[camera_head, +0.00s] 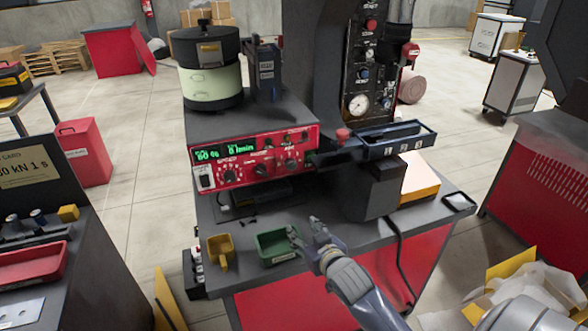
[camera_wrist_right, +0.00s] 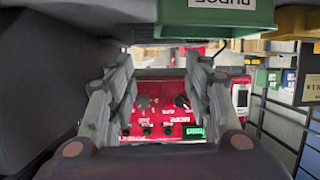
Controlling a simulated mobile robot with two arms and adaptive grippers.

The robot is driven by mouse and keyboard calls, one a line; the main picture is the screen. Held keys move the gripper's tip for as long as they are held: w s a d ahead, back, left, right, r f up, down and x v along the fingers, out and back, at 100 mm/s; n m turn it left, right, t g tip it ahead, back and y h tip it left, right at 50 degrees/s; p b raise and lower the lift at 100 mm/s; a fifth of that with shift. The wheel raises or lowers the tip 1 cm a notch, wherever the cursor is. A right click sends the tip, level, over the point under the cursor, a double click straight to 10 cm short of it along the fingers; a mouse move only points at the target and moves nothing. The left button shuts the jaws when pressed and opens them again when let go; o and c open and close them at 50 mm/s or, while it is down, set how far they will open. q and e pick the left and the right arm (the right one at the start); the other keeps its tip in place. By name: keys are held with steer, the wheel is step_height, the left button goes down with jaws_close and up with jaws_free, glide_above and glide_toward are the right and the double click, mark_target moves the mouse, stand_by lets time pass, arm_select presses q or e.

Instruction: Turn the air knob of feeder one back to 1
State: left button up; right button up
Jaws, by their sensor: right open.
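The red control panel (camera_head: 247,160) of the feeder faces me below the bowl, with green displays (camera_head: 240,152) and a row of black knobs. The rightmost large knob (camera_head: 291,164) seems to be the air knob; its scale is too small to read. In the right wrist view the panel is upside down, and this knob (camera_wrist_right: 142,102) shows between the fingers, farther off. My right gripper (camera_head: 305,227) is open and empty, in front of and below the panel, apart from it; it also shows in the wrist view (camera_wrist_right: 160,72). My left gripper is out of view.
A green bin (camera_head: 277,261) and a yellow bin (camera_head: 220,254) sit at the bench's front edge near my right gripper. A dark block (camera_head: 372,190) and a linear track (camera_head: 392,142) stand right of the panel. The feeder bowl (camera_head: 208,82) stands above it.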

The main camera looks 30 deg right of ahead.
mark_target(292, 166)
steer(key=w+d+r+t, duration=0.4)
steer(key=w+d+r, duration=0.2)
steer(key=r, duration=0.2)
steer(key=shift+m+h, duration=0.4)
steer(key=w, duration=0.3)
steer(key=w+d+p, duration=0.1)
steer(key=w, duration=0.6)
steer(key=shift+d+f, duration=0.2)
steer(key=c, duration=1.1)
